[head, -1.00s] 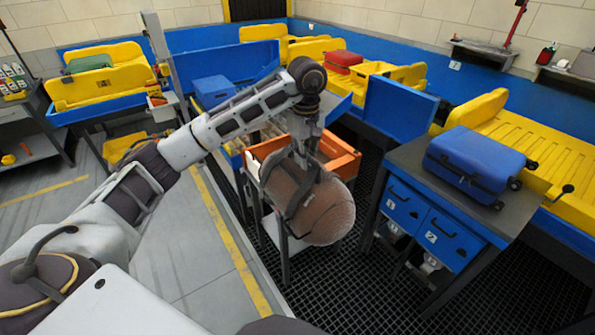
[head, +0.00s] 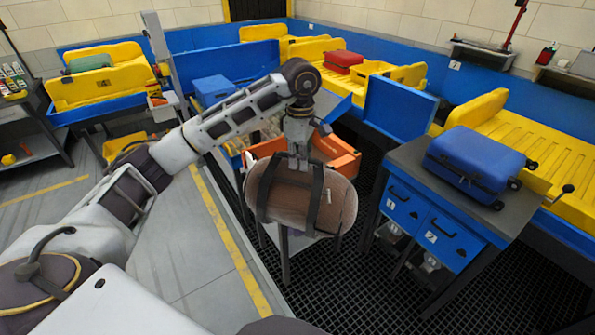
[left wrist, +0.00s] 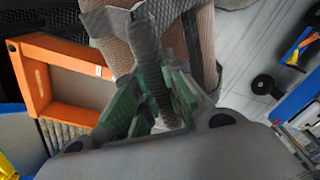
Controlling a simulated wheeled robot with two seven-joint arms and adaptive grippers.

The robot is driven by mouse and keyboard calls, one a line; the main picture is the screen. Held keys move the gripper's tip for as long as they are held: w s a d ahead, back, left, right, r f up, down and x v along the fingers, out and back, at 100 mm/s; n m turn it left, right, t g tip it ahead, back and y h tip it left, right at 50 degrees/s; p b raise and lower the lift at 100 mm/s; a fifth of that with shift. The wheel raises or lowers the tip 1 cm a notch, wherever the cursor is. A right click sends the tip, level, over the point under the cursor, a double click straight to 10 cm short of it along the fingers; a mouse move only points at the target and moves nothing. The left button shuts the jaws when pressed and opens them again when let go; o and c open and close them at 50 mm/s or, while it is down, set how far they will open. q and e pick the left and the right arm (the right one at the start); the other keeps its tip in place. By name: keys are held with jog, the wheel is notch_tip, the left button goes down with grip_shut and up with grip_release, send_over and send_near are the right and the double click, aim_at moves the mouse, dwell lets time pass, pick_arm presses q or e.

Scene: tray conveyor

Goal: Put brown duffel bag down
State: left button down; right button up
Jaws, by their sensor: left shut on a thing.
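The brown duffel bag (head: 290,198) with dark straps hangs level from my left gripper (head: 299,163) near the middle of the head view. My left gripper is shut on its handle from above. In the left wrist view the gripper (left wrist: 155,95) closes around a grey strap, with the brown bag (left wrist: 112,50) beyond it. The bag hangs in front of an orange open-topped tray (head: 335,155) and partly hides it. The tray also shows in the left wrist view (left wrist: 38,70), beside the bag. My right gripper is not in view.
A blue suitcase (head: 474,158) lies on a grey-topped table with blue drawers (head: 418,222) at the right. Yellow tray conveyors (head: 545,150) run behind. A red case (head: 343,60) and a green bag (head: 90,62) lie farther back. Dark floor grating (head: 370,280) is clear in front.

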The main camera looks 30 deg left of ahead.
pick_arm(q)
jog(key=n, duration=0.3)
jog(key=shift+s+a+r+n, duration=0.1)
jog(key=shift+s+a+n, duration=0.1)
jog(key=shift+s+n, duration=0.15)
jog(key=n, duration=0.3)
jog(key=shift+s+a+n, duration=0.15)
jog(key=shift+s+n, duration=0.15)
jog(key=shift+n, duration=0.65)
jog(key=shift+w+a, duration=0.1)
